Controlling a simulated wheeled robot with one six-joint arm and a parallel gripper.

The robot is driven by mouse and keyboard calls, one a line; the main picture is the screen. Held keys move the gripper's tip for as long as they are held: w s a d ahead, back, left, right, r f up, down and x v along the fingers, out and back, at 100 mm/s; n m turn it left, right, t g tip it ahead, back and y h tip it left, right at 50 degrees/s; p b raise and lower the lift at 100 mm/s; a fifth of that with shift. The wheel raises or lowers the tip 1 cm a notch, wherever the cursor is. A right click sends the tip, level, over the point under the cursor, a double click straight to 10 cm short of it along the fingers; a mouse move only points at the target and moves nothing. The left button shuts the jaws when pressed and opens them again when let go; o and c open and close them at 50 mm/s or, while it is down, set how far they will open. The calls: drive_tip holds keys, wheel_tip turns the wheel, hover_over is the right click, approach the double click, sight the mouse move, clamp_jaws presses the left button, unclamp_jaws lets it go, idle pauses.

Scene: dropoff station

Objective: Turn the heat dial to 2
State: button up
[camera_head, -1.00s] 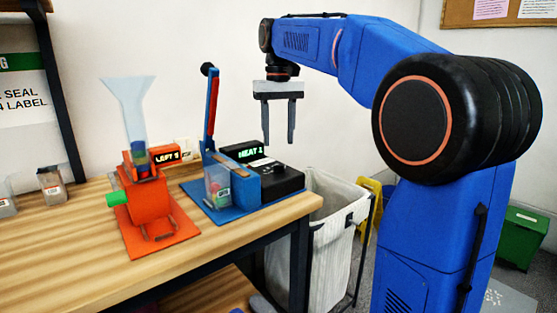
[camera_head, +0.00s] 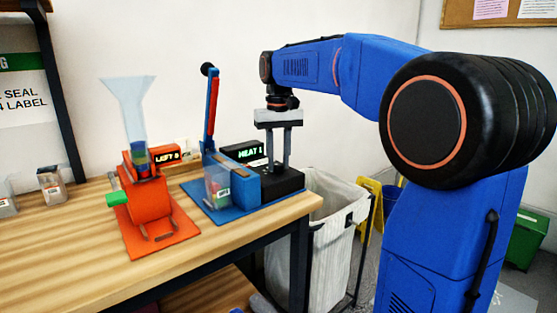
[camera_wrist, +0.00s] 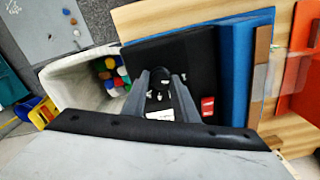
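The heat sealer has a blue base (camera_head: 235,212), a raised lever with a red strip (camera_head: 212,105) and a black box (camera_head: 290,182) at its right end. Its green display (camera_head: 242,152) reads HEAT 1. My gripper (camera_head: 279,166) points straight down, its fingertips at the top of the black box. In the wrist view, my gripper (camera_wrist: 164,75) has its two fingers on either side of the small dark dial (camera_wrist: 159,95), with white marks around it. The fingers are apart; whether they touch the dial is unclear. The dial is hidden in the head view.
An orange dispenser (camera_head: 150,205) with a clear funnel stands to the left on the wooden table (camera_head: 80,240). A lined bin (camera_head: 325,235) stands beyond the table's right edge. Wall space above is free.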

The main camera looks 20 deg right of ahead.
sight(278, 164)
drive_tip(key=c, duration=0.3)
drive_tip(key=shift+m, duration=2.9)
drive_tip(key=o, duration=1.1)
drive_tip(key=shift+c, duration=0.2)
drive_tip(key=shift+r, duration=0.1)
wheel_tip(278, 164, up, 17)
